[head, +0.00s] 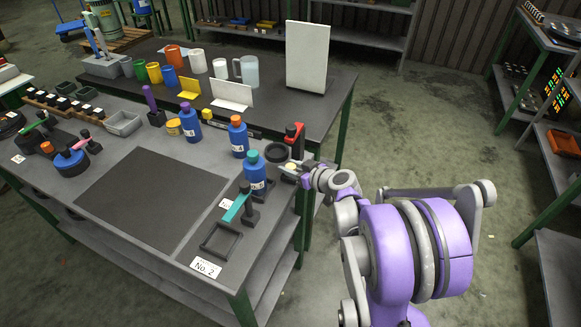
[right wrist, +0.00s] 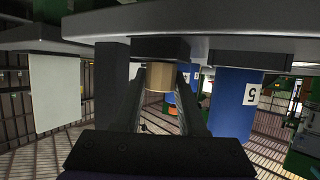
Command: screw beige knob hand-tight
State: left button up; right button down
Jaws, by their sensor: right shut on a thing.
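The beige knob (right wrist: 160,79) is a short cylinder against a dark block (right wrist: 163,48) in the right wrist view, which appears upside down. My right gripper (right wrist: 161,95) has one finger on each side of the knob and is shut on it. In the head view this gripper (head: 292,171) reaches in from the right to the table's right edge, beside the red-topped black stand (head: 294,137). A small pale spot there may be the knob; the fingers largely hide it. My left gripper is not in view.
A blue bottle with a teal cap (head: 255,172) stands just left of my right gripper. A dark ring (head: 277,152) and an orange-capped blue bottle (head: 237,137) are behind. A teal-armed stand (head: 239,206) is nearer the front. The dark mat (head: 150,195) is bare.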

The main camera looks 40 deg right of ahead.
jog(key=shift+a+m+h, duration=0.1)
jog(key=shift+m+h, duration=0.6)
jog(key=shift+h, duration=0.2)
jog(key=shift+m+h+b, duration=0.45)
jog(key=shift+m+h, duration=0.05)
jog(key=shift+h, duration=0.1)
jog(key=shift+m+g+h+b, duration=0.4)
jog(key=shift+m+h+b, duration=0.6)
jog(key=shift+b, duration=0.25)
jog(key=shift+c, duration=2.3)
grip_release()
jog(key=p+v, duration=0.2)
jog(key=v, duration=0.8)
jog(key=shift+s+r, duration=0.25)
jog(key=shift+s, duration=0.1)
